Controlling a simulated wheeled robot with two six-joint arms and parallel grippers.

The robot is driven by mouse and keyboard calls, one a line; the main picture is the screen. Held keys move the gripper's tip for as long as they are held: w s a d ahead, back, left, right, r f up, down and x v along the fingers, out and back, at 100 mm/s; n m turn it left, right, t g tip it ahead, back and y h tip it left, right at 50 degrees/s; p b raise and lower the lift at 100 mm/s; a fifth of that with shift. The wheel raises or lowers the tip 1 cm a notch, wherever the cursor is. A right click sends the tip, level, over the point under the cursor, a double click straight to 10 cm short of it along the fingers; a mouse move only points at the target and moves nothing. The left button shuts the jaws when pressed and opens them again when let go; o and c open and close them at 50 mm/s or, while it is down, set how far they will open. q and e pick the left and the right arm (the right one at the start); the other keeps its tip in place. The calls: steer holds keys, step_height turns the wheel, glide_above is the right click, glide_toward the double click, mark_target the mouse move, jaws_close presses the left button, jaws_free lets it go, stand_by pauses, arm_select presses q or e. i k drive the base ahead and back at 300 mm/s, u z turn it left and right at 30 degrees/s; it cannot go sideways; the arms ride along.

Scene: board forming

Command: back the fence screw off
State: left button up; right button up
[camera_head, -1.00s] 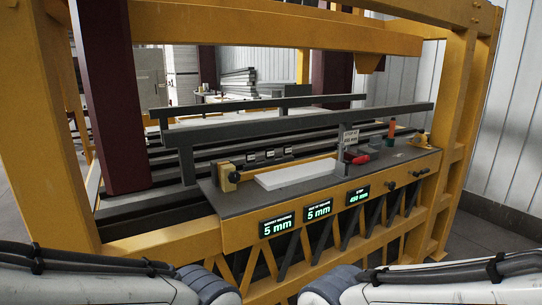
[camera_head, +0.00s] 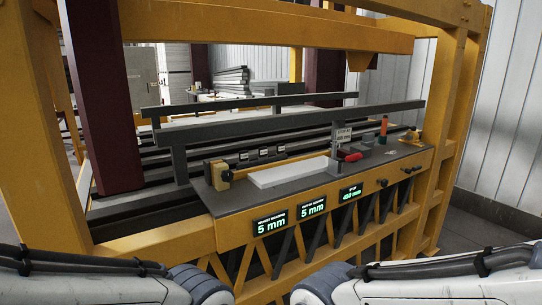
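A wooden block with a dark round knob (camera_head: 226,175) stands at the left end of the grey bench top (camera_head: 235,201). Two more dark knobs stick out of the yellow front at the right, one here (camera_head: 382,183) and one further right (camera_head: 407,170). I cannot tell which of these is the fence screw. A white board (camera_head: 288,173) lies flat on the bench beside the wooden block. An upright post with a small label (camera_head: 343,134) stands at the board's right end. Neither gripper is in view; only parts of my arms show along the bottom edge.
A red-handled tool (camera_head: 350,157), an orange-red cylinder (camera_head: 384,125) and a yellow item (camera_head: 411,137) sit on the bench's right side. Green displays (camera_head: 270,225) line the front; two read 5 mm. A long grey rail (camera_head: 290,123) and yellow frame posts (camera_head: 458,120) surround the bench.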

mark_target(227, 175)
steer(key=k, duration=0.65)
steer(key=u, duration=0.55)
steer(key=i, duration=0.55)
steer(key=u, duration=0.55)
steer(key=i, duration=0.65)
steer(key=z, duration=0.65)
steer(key=i, duration=0.6)
steer(key=z, duration=0.65)
